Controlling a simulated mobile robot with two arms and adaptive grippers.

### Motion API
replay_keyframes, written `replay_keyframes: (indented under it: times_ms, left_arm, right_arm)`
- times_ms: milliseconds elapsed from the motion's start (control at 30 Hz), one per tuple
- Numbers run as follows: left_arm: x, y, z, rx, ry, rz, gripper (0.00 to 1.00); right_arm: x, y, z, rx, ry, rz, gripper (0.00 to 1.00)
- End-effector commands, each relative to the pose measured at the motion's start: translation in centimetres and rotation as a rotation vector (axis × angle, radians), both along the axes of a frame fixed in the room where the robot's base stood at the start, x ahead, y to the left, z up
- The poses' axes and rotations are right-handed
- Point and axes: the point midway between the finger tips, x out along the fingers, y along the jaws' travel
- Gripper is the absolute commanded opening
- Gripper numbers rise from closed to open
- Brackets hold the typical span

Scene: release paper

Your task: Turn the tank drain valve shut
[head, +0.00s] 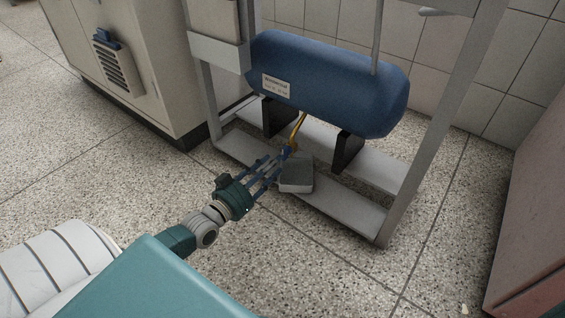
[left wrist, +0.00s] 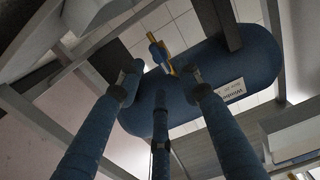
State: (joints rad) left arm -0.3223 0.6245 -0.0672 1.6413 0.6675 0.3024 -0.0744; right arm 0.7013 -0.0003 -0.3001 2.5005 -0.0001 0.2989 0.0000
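The blue tank (head: 330,85) lies sideways in a grey metal frame and carries a white label. A thin yellow drain pipe (head: 299,128) comes down from its underside. The drain valve has a small blue handle (left wrist: 155,48) on the yellow pipe (left wrist: 167,62), seen from below in the left wrist view. My left gripper (head: 279,160) reaches in low from the left, under the tank. Its fingers (left wrist: 160,82) are spread apart and empty, with the valve just beyond their tips. Whether a finger touches the handle I cannot tell. My right gripper is out of view.
A grey block (head: 297,178) sits just right of the left fingers, by the frame's lower bar (head: 350,208). Frame posts stand on both sides. A beige cabinet (head: 150,75) stands at left, a reddish one (head: 535,210) at right. Speckled floor in front is clear.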

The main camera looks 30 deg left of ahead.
Motion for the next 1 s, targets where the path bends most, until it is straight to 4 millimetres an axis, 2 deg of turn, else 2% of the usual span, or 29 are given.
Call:
replay_keyframes:
  times_ms: [33,300,700,867,900,1000]
  left_arm:
    - [1.2,-0.1,-0.5,-0.002,-0.006,0.0,0.35]
    - [4.8,-0.5,-0.2,-0.003,-0.004,0.0,0.35]
    - [5.6,-0.5,0.0,-0.002,-0.001,-0.001,0.35]
    - [5.6,-0.6,0.0,-0.002,-0.001,-0.001,0.04]
    - [5.6,-0.6,0.0,-0.002,-0.001,-0.001,0.0]
    - [5.5,-0.6,0.0,-0.002,-0.001,-0.002,0.0]
  right_arm:
    - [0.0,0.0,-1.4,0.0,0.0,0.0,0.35]
    - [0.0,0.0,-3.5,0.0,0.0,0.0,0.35]
    - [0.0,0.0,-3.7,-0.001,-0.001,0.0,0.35]
    - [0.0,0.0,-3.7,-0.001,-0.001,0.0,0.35]
    - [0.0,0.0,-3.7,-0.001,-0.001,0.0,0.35]
    - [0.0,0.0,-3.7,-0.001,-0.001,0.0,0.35]
